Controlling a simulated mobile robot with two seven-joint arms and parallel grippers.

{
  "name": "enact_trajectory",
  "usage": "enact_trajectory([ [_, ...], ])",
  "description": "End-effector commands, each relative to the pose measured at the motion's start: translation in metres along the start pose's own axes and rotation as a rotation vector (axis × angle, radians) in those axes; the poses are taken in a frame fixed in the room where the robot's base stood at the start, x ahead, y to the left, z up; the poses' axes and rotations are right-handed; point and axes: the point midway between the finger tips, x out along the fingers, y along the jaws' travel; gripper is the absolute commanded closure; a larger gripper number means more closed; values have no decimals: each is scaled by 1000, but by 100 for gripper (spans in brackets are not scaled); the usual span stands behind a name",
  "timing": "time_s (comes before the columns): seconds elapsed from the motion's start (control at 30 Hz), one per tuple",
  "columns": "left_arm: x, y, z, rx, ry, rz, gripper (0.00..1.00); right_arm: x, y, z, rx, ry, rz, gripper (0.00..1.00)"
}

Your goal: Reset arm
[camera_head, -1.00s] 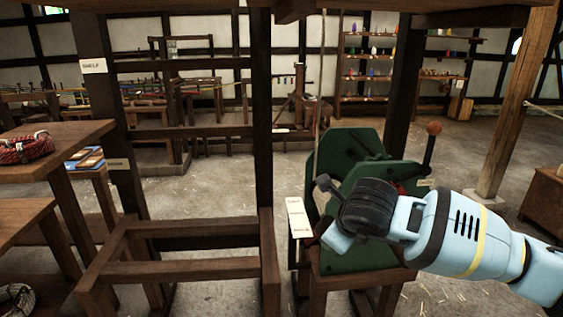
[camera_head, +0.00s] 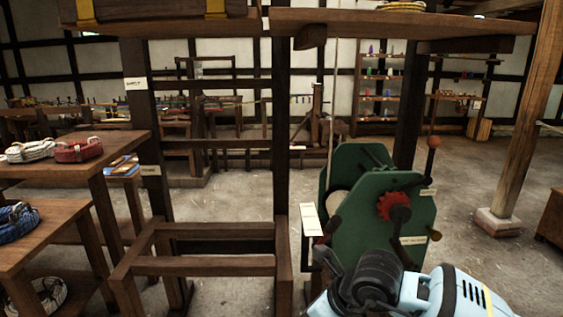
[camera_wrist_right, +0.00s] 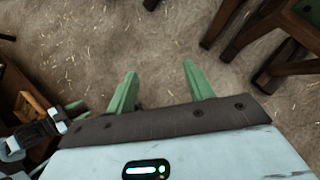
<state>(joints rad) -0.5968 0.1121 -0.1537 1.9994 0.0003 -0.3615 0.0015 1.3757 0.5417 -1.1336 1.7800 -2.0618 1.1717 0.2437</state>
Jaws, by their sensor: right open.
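My right arm reaches in from the lower right in the head view, low in front of a green crank machine; its gripper is out of that view. In the right wrist view my right gripper (camera_wrist_right: 160,88) points down over bare floor, its two green fingers apart with nothing between them. Another of my grippers (camera_wrist_right: 76,110), apparently the left, shows small at the left edge of that view; its opening is unclear. The green machine (camera_head: 365,225) has a red gear (camera_head: 393,205) and a lever with an orange-brown knob (camera_head: 434,142).
A dark wooden frame (camera_head: 205,265) stands left of the machine. A post (camera_head: 530,120) stands at right. Floor between machine and post is open.

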Motion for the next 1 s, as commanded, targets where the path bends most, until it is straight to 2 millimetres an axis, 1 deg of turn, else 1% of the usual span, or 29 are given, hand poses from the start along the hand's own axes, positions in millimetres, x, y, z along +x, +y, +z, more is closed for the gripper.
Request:
enact_trajectory([
  [0.03, 0, -1, -5, 1, 9, -1, 51, 9, 25, -5, 43, -22, 102, 48],
  [0.07, 0, -1, -6, 2, 12, -1, 51, 13, 39, -6, 73, -41, 163, 48],
  [0.1, -1, -1, -8, 2, 14, -2, 51, 16, 58, -8, 117, -67, 246, 48],
  [0.2, -2, -1, -9, 3, 15, -2, 51, 19, 102, -8, 248, -140, 452, 48],
  [0.3, -4, -1, -8, 3, 11, -3, 51, 14, 135, -5, 404, -220, 638, 48],
  [0.4, -6, -1, -6, 4, 6, -3, 51, 5, 157, -1, 582, -303, 801, 48],
  [0.43, -6, -1, -6, 4, 5, -3, 51, 2, 161, 0, 639, -328, 846, 48],
  [0.5, -8, -1, -7, 5, 6, -3, 51, -6, 166, 1, 781, -388, 941, 48],
  [0.57, -9, -1, -8, 6, 9, -4, 51, -12, 166, 1, 911, -439, 1012, 48],
  [0.67, -10, -2, -13, 7, 17, -4, 51, -18, 157, -4, 1141, -525, 1106, 48],
  [0.77, -10, -2, -17, 9, 25, -5, 51, -20, 142, -17, 1386, -607, 1169, 48],
  [0.87, -11, -3, -22, 10, 33, -6, 51, -17, 122, -40, 1644, -685, 1198, 48],
  [0.9, -12, -3, -23, 11, 36, -7, 51, -14, 114, -52, 1752, -714, 1201, 48],
  [0.97, -12, -4, -26, 12, 41, -8, 51, -9, 103, -74, 1914, -754, 1192, 48],
  [1.0, -12, -4, -28, 13, 44, -8, 51, -6, 96, -91, 2024, -780, 1180, 48],
])
